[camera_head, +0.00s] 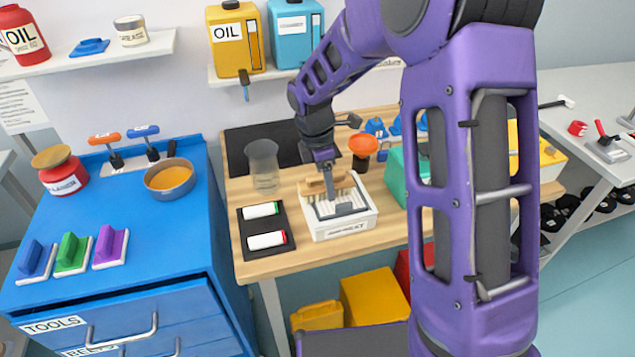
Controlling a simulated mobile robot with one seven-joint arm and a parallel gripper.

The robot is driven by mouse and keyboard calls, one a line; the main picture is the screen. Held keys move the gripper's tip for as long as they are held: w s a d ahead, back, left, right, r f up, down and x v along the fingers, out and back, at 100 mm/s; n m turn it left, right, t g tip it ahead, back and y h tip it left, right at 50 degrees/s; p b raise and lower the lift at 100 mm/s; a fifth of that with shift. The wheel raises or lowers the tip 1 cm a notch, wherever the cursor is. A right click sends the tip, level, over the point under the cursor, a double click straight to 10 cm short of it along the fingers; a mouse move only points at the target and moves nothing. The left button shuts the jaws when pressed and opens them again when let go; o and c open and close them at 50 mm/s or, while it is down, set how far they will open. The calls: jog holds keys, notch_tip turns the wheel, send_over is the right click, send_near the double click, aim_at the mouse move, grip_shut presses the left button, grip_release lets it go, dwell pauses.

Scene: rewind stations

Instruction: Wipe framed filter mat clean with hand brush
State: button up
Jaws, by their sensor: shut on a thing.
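The framed filter mat (343,228) is a white, box-like frame with a ribbed top, standing on the wooden table near its middle. My gripper (328,187) points down over it, at the end of my purple arm. It is shut on the hand brush (313,187), which has a tan wooden body. The brush is at the top of the mat, over its ribbed surface. I cannot tell whether the bristles touch the ribs. A grey, frame-shaped piece lies across the front part of the mat's top.
A dark tray (246,249) with two white markers lies left of the mat. A clear cup (263,165) and an orange funnel-like cup (362,146) stand behind. A green box (398,176) is at right. A blue cabinet (120,235) with several tools stands left of the table (350,252).

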aim_at(312, 182)
jog(key=shift+w+d, duration=0.25)
jog(key=shift+d, duration=0.9)
jog(key=shift+w+d, duration=0.25)
jog(key=shift+d, duration=0.95)
jog(key=shift+w+d, duration=0.25)
jog(key=shift+d, duration=0.9)
jog(key=shift+w+a+f, duration=0.1)
jog(key=shift+w, duration=0.2)
jog(key=shift+s+a+r, duration=0.1)
jog(key=shift+s+a, duration=0.1)
jog(key=shift+a, duration=0.9)
jog(key=shift+s+a+r, duration=0.1)
jog(key=shift+s+a, duration=0.1)
jog(key=shift+a, duration=0.9)
jog(key=shift+s+a, duration=0.2)
jog(key=shift+a, duration=0.9)
jog(key=shift+s+a+f, duration=0.1)
jog(key=shift+s+a, duration=0.1)
jog(key=shift+a, duration=0.6)
jog(key=shift+s+a+f, duration=0.1)
jog(key=shift+s+a, duration=0.05)
jog(key=shift+a, duration=0.65)
jog(key=shift+w+d, duration=0.15)
jog(key=shift+d, duration=0.8)
jog(key=shift+w+d, duration=0.15)
jog(key=shift+d, duration=0.75)
